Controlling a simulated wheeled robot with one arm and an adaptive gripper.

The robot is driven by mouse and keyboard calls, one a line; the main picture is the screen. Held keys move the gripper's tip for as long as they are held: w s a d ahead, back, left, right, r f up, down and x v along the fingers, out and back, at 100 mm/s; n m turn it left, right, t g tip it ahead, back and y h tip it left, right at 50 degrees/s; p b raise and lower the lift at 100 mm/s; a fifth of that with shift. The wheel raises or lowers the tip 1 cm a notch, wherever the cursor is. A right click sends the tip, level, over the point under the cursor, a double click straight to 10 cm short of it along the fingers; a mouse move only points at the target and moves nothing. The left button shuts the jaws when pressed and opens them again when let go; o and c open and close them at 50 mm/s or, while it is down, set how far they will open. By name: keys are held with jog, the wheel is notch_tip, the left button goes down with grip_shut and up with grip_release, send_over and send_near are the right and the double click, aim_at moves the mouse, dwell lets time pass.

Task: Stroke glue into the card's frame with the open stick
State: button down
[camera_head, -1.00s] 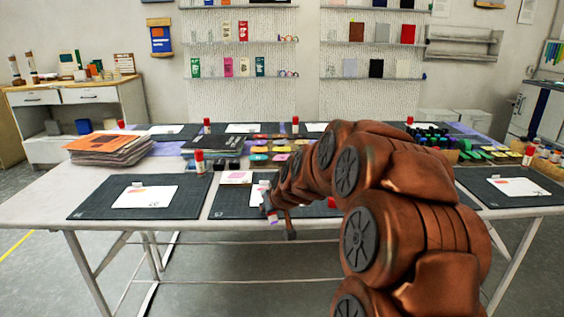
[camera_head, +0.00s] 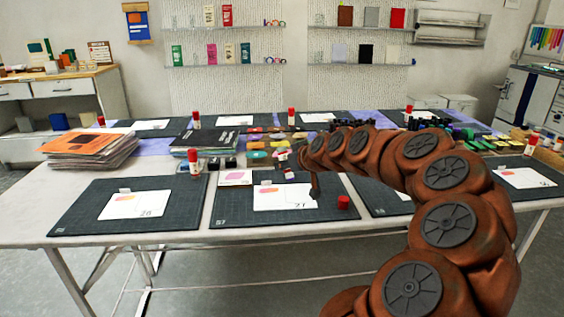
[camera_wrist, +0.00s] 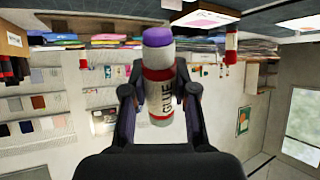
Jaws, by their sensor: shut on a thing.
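My gripper (camera_wrist: 162,82) is shut on an open glue stick (camera_wrist: 160,102), a white tube lettered GLUE with a bare purple tip, held between both fingers in the wrist view. In the head view my arm's end hangs over the back right part of a white card (camera_head: 278,198) marked 21 with a small pink-orange print. The card lies on a dark cutting mat (camera_head: 238,216). A red cap (camera_head: 343,202) stands on the mat to the card's right. My arm hides part of the area, and I cannot tell whether the tip touches the card.
A small white box (camera_head: 235,178) with a pink print stands at the card's back left. Another card (camera_head: 136,205) lies on the left mat. A red-capped glue stick (camera_head: 194,163) stands behind it. Paper stacks (camera_head: 90,150) and colored pads stand farther back.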

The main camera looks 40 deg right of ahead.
jog(key=shift+s+d+f, duration=0.15)
jog(key=shift+d+f, duration=0.05)
jog(key=shift+f, duration=0.85)
jog(key=shift+f+b, duration=0.55)
jog(key=shift+f, duration=1.1)
jog(key=shift+b, duration=0.5)
jog(key=shift+f+b, duration=0.65)
jog(key=shift+b, duration=0.05)
jog(key=shift+w+d, duration=0.5)
jog(key=shift+w, duration=0.1)
jog(key=shift+w, duration=0.1)
jog(key=shift+w+d+r, duration=0.1)
jog(key=shift+w+d, duration=0.4)
